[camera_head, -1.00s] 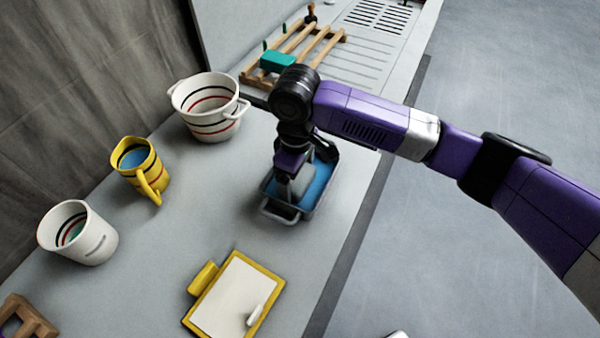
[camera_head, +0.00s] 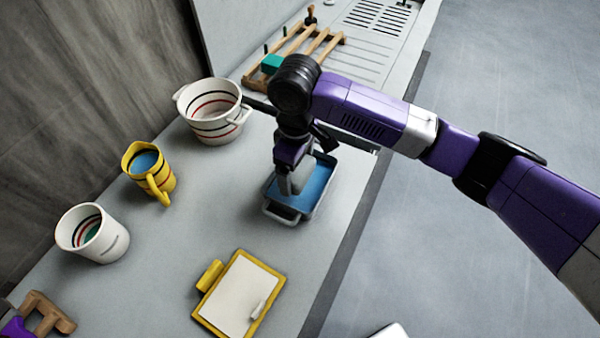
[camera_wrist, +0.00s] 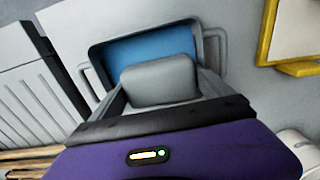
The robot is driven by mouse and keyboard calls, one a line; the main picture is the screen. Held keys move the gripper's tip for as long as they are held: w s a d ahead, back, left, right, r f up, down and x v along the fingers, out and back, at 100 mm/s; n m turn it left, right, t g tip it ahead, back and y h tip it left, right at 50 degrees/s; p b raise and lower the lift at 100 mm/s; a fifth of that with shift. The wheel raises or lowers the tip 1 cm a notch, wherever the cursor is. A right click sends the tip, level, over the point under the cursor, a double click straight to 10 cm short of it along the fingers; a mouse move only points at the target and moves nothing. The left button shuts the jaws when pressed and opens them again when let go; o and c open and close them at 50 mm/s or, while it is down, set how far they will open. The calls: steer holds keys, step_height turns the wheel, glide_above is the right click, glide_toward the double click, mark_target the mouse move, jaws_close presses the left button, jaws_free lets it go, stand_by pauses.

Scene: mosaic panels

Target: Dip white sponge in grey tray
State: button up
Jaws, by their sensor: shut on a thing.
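The grey tray (camera_head: 279,213) stands on the counter with blue liquid in it. In the wrist view, its rim (camera_wrist: 91,56) and the blue liquid show beyond my gripper. My gripper (camera_head: 290,186) points down over the left part of the tray.
A white striped pot (camera_head: 212,120), a yellow mug (camera_head: 150,170) and a white cup (camera_head: 95,240) stand left of the tray. A yellow-framed board (camera_head: 240,292) lies in front. A wooden rack (camera_head: 300,52) is behind. Bare counter lies between them.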

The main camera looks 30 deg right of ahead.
steer(key=shift+r+p, duration=1.4)
steer(key=shift+r, duration=0.85)
